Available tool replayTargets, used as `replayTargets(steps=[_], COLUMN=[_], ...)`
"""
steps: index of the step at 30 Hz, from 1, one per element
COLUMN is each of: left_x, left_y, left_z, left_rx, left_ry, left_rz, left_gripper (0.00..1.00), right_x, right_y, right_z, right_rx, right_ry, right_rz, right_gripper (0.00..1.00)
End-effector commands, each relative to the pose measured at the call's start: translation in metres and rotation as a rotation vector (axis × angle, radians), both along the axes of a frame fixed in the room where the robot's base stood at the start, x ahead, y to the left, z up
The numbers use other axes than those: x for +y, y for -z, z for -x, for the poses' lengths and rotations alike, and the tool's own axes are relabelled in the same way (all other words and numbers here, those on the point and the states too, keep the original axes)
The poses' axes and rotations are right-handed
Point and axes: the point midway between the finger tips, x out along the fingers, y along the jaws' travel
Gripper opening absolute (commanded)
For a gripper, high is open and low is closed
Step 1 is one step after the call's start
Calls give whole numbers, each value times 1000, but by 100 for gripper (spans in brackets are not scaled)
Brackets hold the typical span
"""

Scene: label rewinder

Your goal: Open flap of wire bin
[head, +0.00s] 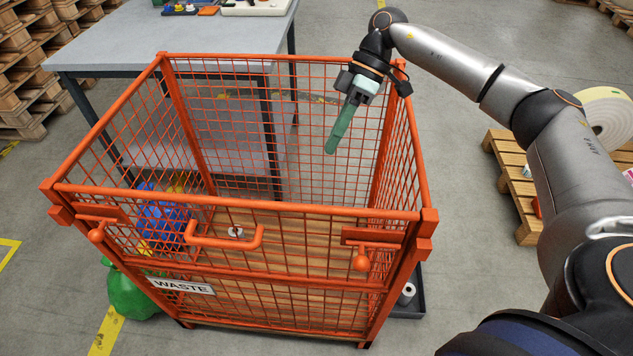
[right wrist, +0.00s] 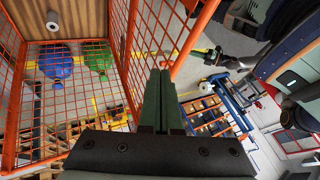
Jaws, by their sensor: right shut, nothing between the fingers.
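The orange wire bin (head: 290,202) stands in the middle of the head view, its top open and its floor wooden. My right gripper (head: 332,150) is shut and empty, green fingers pointing down, over the bin's back right part. In the right wrist view its fingers (right wrist: 161,100) are together beside the orange mesh.
A grey table (head: 200,35) stands behind the bin. A green bag (head: 130,294) lies on the floor at the bin's left; a blue bag (head: 165,220) shows through the mesh. A pallet with a large roll (head: 606,118) stands at the right. Floor in front right is partly hidden by my arm.

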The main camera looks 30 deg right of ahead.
Motion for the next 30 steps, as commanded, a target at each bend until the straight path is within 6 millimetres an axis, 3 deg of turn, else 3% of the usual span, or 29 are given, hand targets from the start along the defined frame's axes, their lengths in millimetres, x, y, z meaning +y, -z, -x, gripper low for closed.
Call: replayTargets(steps=[10,18,30], left_x=[0,0,0], left_y=[-4,-10,-11], left_z=[1,1,0], left_rx=[2,2,2], left_ry=[0,0,0], left_rz=[0,0,0], left_gripper=[0,0,0], right_x=[44,58,63], right_y=[59,56,57], right_z=[16,39,46], right_rx=[2,1,0], right_ry=[-2,-2,0], right_rz=[-1,0,-1], right_gripper=[0,0,0])
